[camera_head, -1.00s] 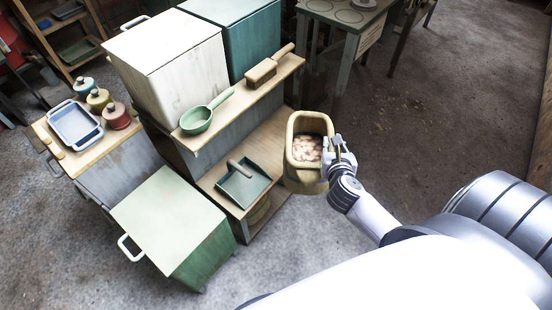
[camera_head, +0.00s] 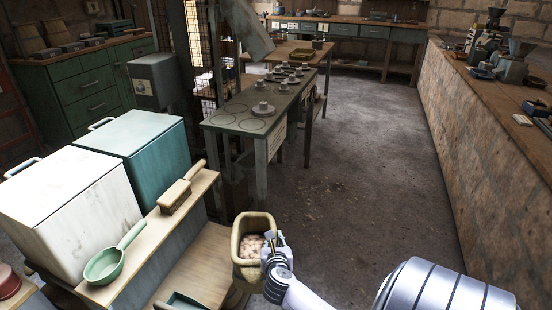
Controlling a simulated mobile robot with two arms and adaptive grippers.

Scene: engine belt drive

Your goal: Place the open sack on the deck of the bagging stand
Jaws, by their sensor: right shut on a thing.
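An open tan sack (camera_head: 240,262) with pale, rounded lumps inside is at the lower middle of the head view, mouth upward. My right gripper (camera_head: 270,244) is shut on its right edge and holds it beside the wooden-shelved unit. The fingertips are partly hidden against the sack. I cannot tell for sure which piece is the bagging stand. A tall frame with wire mesh and a slanted grey chute (camera_head: 240,28) stands at the back. My left gripper is not in view.
A grey-green table (camera_head: 225,119) with marked circles and several small pale items stands ahead. White and teal bins (camera_head: 145,150), a green scoop (camera_head: 108,262) and a brush (camera_head: 180,188) are at left. Open floor (camera_head: 370,190) lies ahead right, bounded by a long counter (camera_head: 490,150).

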